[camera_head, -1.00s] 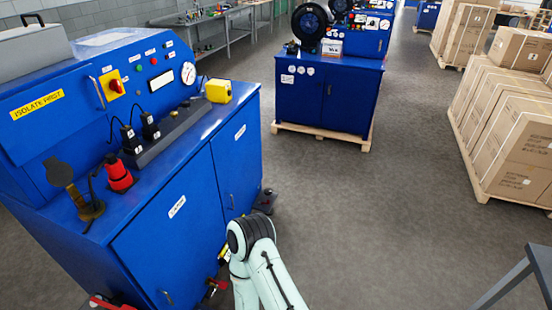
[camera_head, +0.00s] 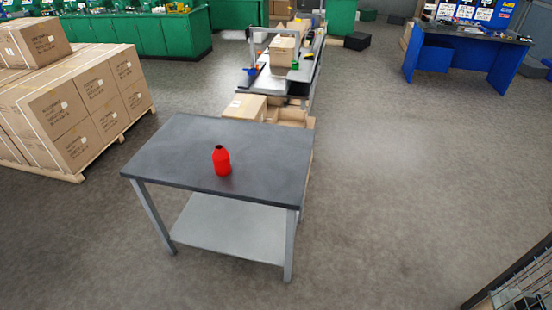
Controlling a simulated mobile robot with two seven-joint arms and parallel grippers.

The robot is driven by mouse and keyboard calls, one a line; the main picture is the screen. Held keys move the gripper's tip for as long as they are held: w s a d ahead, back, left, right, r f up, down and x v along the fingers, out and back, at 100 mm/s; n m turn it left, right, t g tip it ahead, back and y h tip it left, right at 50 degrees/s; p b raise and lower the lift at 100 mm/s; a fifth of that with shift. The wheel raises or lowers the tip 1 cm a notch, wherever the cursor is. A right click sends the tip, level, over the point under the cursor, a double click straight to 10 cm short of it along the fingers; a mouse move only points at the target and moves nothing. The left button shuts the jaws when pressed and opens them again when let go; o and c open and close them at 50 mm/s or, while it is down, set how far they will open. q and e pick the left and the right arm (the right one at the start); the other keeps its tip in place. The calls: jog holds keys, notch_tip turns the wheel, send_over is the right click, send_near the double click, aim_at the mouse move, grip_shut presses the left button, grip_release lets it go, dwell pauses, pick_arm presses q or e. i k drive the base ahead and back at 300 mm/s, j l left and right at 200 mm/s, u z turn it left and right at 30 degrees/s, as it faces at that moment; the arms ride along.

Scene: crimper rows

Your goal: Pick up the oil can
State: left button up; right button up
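A red bottle-shaped can (camera_head: 222,162), which looks like the oil can, stands upright on a grey metal table (camera_head: 270,160). It is near the middle of the tabletop, towards the front edge. It has a narrow dark-topped neck; no spout or handle can be made out. Neither of my grippers shows in the head view, and nothing touches the can.
The table has a lower shelf (camera_head: 225,228). A pallet of cartons (camera_head: 85,100) stands at the left. Cartons (camera_head: 245,107) and a conveyor bench lie behind the table. A blue desk (camera_head: 465,60) is at the back right. The floor right of the table is clear.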

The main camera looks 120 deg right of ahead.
aim_at(221, 159)
jog(key=z, duration=3.5)
jog(key=i+z, duration=0.1)
